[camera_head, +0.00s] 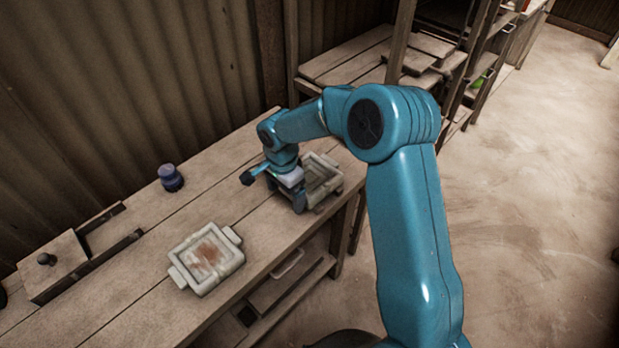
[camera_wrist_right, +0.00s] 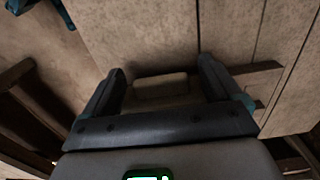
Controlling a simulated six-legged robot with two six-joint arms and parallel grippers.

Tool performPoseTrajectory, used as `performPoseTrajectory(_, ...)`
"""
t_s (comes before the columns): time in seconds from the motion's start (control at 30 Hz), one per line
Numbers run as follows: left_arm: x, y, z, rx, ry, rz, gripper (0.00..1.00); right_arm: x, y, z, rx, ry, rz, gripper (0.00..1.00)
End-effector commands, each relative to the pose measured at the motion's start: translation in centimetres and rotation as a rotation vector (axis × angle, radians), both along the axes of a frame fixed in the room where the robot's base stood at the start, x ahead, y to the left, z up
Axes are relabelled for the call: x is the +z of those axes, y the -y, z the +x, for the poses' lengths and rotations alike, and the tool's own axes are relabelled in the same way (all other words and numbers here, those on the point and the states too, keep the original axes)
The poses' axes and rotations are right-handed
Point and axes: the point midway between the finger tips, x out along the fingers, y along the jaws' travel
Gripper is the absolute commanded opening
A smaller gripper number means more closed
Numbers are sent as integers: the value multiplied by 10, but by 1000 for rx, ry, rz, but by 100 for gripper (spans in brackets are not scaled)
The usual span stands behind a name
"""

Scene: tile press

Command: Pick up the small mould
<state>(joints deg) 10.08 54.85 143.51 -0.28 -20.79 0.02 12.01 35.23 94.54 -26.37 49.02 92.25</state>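Two pale, worn rectangular moulds with side handles lie on the wooden bench. One mould (camera_head: 226,262) is nearer, with a reddish-brown patch inside. The other mould (camera_head: 325,167) is farther along, by the bench's front edge, partly hidden by my right gripper (camera_head: 273,187). I cannot tell for sure which is the small one. My right gripper is at the far mould's left side, its fingers wide apart. In the right wrist view the open fingers (camera_wrist_right: 162,78) have a pale block-like part (camera_wrist_right: 160,86) between them, with gaps at both sides. My left gripper is out of view.
A dark blue jar (camera_head: 171,178) stands near the corrugated wall. A wooden press-like fixture (camera_head: 55,266) with a knob is at the bench's left end. A shelf rack (camera_head: 345,62) stands beyond the bench. Open floor lies to the right.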

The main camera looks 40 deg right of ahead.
Motion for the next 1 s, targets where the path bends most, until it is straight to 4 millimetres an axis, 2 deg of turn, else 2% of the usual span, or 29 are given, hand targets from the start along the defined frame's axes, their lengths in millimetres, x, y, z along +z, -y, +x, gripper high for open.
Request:
performPoseTrajectory(0.03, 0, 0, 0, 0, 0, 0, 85, 0, 0, 0, 0, 0, 0, 74)
performPoseTrajectory(0.2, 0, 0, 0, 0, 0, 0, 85, 0, 0, 0, 0, 0, 0, 19)
performPoseTrajectory(0.27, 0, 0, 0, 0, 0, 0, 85, 1, 0, 0, 0, 1, 0, 1)
performPoseTrajectory(0.53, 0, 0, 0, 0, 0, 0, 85, 3, 0, 1, 0, 4, -2, 1)
performPoseTrajectory(0.67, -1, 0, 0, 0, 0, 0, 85, 12, 1, 2, 0, 6, -2, 1)
performPoseTrajectory(0.87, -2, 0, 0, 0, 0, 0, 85, 47, 1, 2, 0, 9, -3, 1)
performPoseTrajectory(1.0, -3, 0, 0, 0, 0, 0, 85, 88, 0, 2, 1, 12, -2, 1)
